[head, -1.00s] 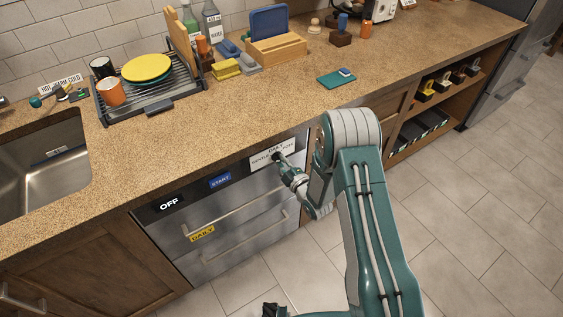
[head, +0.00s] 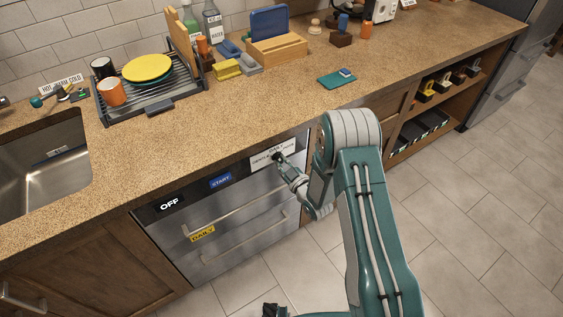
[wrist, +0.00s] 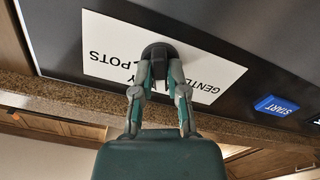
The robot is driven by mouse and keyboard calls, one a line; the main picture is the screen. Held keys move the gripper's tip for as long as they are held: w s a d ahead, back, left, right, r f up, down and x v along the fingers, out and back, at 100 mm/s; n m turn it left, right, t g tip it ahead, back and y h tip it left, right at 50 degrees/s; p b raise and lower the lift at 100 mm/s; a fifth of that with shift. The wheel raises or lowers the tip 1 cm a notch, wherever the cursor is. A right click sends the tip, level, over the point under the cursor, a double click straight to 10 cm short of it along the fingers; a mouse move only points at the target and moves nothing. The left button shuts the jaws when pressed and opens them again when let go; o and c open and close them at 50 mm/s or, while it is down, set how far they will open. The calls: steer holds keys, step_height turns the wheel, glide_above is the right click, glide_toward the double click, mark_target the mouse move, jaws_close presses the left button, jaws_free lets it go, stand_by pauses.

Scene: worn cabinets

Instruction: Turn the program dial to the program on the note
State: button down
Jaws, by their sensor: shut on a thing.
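The program dial (wrist: 158,48) is a dark round knob on a white label plate (wrist: 103,50). The plate shows GENTLE and POTS, with DAILY partly covered in the wrist view. My gripper (wrist: 160,74) is shut on the dial, one finger on each side. In the head view my gripper (head: 282,164) reaches the plate (head: 262,160) at the right of the dishwasher panel. The dial's pointer cannot be made out. The yellow note (head: 202,234) on the dishwasher front reads DAILY.
A blue START button (head: 220,181) and a black OFF display (head: 171,202) sit left of the dial. Bar handles (head: 235,212) cross the drawers below. The countertop edge overhangs just above the panel. The tiled floor at right is clear.

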steer(key=shift+s+f+m, duration=0.1)
steer(key=shift+f+m, duration=0.1)
steer(key=shift+m, duration=0.95)
steer(key=shift+s+f+m, duration=0.1)
steer(key=shift+f+m, duration=0.05)
steer(key=shift+m, duration=1)
steer(key=c, duration=0.7)
jaws_free()
steer(key=shift+o, duration=0.2)
steer(key=shift+w+r, duration=0.1)
steer(key=shift+r, duration=0.05)
steer(key=v, duration=1.2)
